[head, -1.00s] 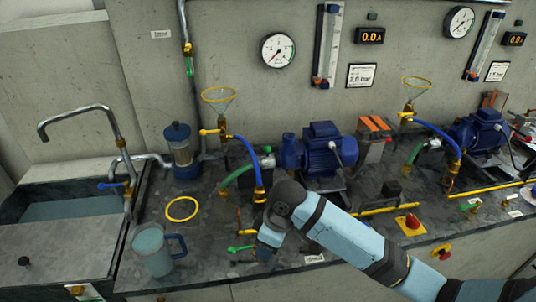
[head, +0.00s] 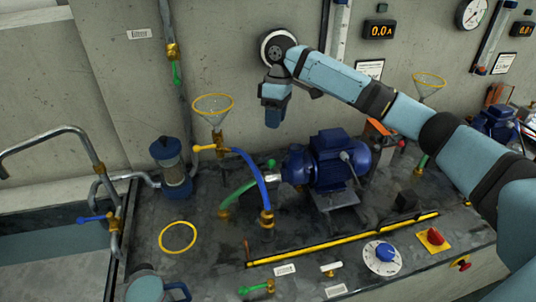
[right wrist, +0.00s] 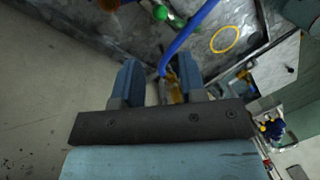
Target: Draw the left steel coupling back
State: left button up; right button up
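A short bright steel piece (head: 284,173), which looks like the left steel coupling, sits between the upper end of the green hose (head: 238,195) and the left blue pump (head: 330,163). Whether it is drawn back or seated I cannot tell. My right gripper (head: 273,118) hangs fingers down in front of the wall, up and left of the pump and apart from the coupling. In the right wrist view its two blue fingers (right wrist: 161,80) stand apart with nothing gripped between them. The coupling is not clear in that view. My left gripper is out of view.
A blue hose (head: 254,172) arches beside the coupling, below a wire funnel (head: 213,106) and a yellow valve handle (head: 205,148). A yellow-edged rail (head: 340,240) runs along the counter. A yellow ring (head: 177,238) lies on bare counter. The sink (head: 55,250) is at left.

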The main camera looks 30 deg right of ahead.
aim_at(271, 160)
jog(key=f, duration=0.3)
jog(key=s+a+f, duration=0.1)
jog(key=f, duration=0.3)
jog(key=f+b, duration=0.1)
jog(key=f, duration=0.3)
jog(key=shift+s+a+f, duration=0.15)
jog(key=shift+s+a, duration=0.1)
jog(key=shift+a, duration=0.05)
jog(key=shift+a+f, duration=0.1)
jog(key=shift+f, duration=0.55)
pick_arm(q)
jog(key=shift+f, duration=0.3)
